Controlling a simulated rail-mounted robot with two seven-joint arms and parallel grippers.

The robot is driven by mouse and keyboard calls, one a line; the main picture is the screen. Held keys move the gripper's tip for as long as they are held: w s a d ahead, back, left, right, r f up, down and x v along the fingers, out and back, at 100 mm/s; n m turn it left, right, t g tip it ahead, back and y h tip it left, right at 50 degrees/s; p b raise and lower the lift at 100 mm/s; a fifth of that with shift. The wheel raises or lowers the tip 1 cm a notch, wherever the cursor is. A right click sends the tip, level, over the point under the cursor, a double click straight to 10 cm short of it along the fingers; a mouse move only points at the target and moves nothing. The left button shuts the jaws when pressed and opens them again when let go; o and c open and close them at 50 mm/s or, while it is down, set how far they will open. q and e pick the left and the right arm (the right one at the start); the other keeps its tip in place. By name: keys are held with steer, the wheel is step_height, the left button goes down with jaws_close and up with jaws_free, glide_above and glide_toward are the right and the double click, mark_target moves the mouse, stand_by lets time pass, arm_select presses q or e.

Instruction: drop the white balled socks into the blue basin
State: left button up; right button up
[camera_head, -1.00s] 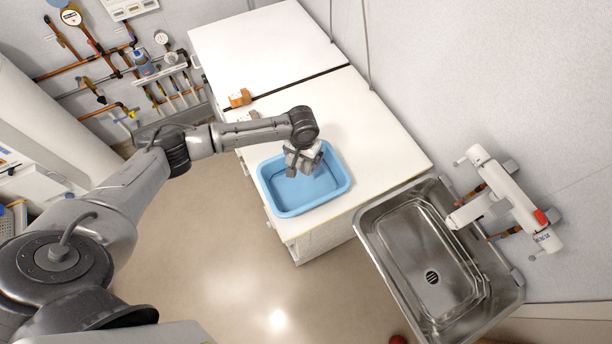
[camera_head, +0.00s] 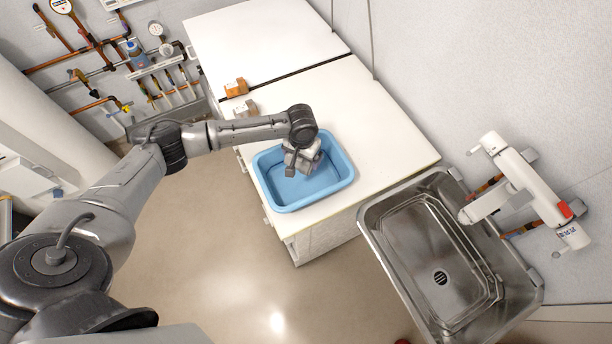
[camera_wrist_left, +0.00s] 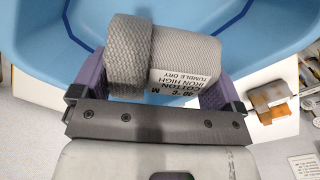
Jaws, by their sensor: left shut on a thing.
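The blue basin (camera_head: 318,194) stands on the white counter, open side up. The wall of the blue basin (camera_wrist_left: 45,38) shows behind the socks. In the head view the gripper and wrist largely cover the socks. My right gripper is not in view.
A white counter (camera_head: 385,130) carries the basin. A steel sink (camera_head: 425,265) with a white tap unit (camera_head: 525,190) is at the right. Pipes and gauges line the back-left wall.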

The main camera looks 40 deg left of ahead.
arm_select(q)
steer(key=o, duration=0.6)
steer(key=shift+o, duration=0.2)
step_height(320, 180, up, 14)
steer(key=b, duration=0.1)
steer(key=shift+f, duration=0.1)
stand_by(0.6)
